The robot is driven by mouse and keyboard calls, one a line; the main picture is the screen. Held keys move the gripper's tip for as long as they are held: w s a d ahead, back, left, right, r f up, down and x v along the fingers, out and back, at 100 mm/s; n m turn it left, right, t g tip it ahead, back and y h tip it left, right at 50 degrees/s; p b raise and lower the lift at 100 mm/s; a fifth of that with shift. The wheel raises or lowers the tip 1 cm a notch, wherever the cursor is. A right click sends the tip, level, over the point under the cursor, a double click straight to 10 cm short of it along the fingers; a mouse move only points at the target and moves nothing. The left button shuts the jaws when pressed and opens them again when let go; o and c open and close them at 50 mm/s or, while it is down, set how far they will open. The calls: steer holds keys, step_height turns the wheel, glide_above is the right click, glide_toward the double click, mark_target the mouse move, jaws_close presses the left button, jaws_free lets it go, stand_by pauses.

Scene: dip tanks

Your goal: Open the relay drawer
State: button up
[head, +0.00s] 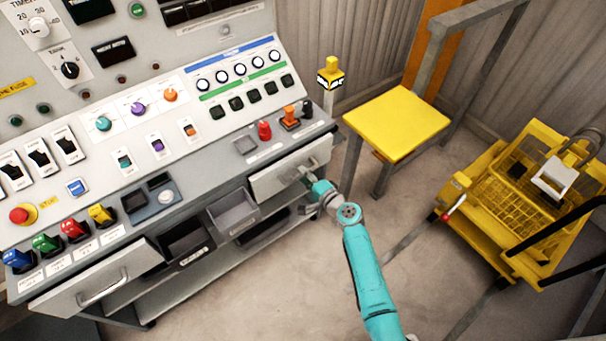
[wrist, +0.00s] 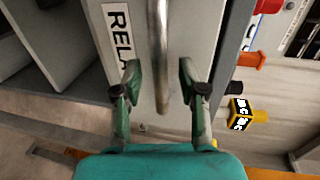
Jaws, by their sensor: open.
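The relay drawer's pale front (head: 283,173) is at the right end of the control desk in the head view. In the wrist view the drawer front (wrist: 138,20) carries a label (wrist: 119,32) of which "RELA" can be read. Its metal bar handle (wrist: 159,25) runs down the picture's middle. My gripper (head: 312,182) is at the handle in the head view and hides part of it. In the wrist view my gripper (wrist: 159,70) is open, one finger on each side of the bar, with gaps on both sides. The drawer looks shut or nearly so.
An open grey bin (head: 234,214) sits just left of the drawer. Another drawer (head: 90,283) with a handle is at the desk's left. A yellow-topped stool (head: 398,122) stands close right of my arm, and a yellow cart (head: 520,240) farther right. Floor between is clear.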

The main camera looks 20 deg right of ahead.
steer(key=shift+w+a+f, duration=0.1)
steer(key=shift+w+a, duration=0.15)
steer(key=shift+w, duration=0.35)
jaws_close()
steer(key=shift+s, duration=0.1)
